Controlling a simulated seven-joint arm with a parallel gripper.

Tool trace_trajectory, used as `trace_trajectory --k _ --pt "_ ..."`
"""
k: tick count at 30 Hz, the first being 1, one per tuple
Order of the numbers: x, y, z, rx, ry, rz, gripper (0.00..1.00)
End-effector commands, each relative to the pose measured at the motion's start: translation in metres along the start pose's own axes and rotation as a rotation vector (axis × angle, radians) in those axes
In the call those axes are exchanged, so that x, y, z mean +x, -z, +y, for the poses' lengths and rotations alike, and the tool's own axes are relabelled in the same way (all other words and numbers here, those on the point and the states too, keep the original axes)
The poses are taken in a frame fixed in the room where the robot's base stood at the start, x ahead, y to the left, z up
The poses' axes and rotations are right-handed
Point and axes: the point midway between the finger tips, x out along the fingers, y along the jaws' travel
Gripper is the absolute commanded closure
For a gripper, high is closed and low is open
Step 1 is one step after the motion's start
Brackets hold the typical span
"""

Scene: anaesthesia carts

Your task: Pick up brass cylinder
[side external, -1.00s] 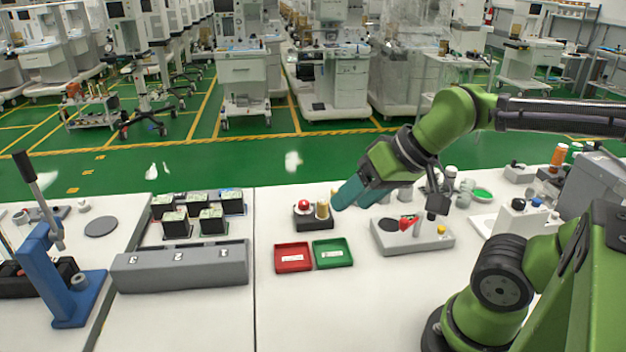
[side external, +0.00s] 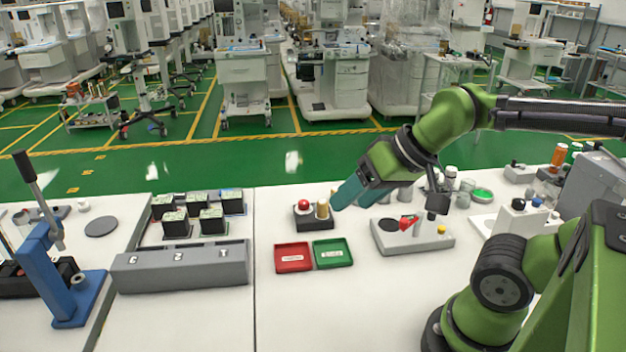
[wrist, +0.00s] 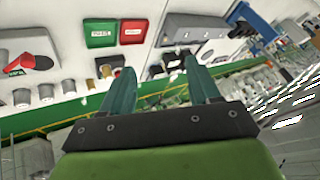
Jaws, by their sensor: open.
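The brass cylinder (side external: 323,209) stands upright on a small black block (side external: 314,221), to the right of a red round knob (side external: 303,204). My gripper (side external: 337,202) has its teal fingers pointing down and left, close to the right of the brass cylinder in the side view; whether they touch it cannot be told. In the wrist view my gripper (wrist: 158,69) shows its two fingers spread apart with nothing held between them. A small brownish cylinder (wrist: 106,71), likely the brass one, shows just left of the left finger there.
A red tray (side external: 293,270) and a green tray (side external: 347,262) lie in front of the block. A grey fixture (side external: 430,243) stands to the right. A grey numbered block (side external: 180,282) and several dark boxes are left. White table between is clear.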

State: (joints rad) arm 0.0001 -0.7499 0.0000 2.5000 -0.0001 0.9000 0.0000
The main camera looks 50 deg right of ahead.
Motion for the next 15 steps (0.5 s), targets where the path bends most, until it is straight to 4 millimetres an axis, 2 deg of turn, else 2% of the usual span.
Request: trace_trajectory --k 4,8,11,15 --pt "0.002 0.001 0.003 0.011 -0.009 -0.004 0.39" --pt "0.016 0.009 0.017 0.061 -0.061 -0.047 0.39" --pt "0.031 0.032 0.036 0.096 -0.128 -0.083 0.39" --pt "0.057 0.073 0.073 0.095 -0.226 -0.124 0.39"
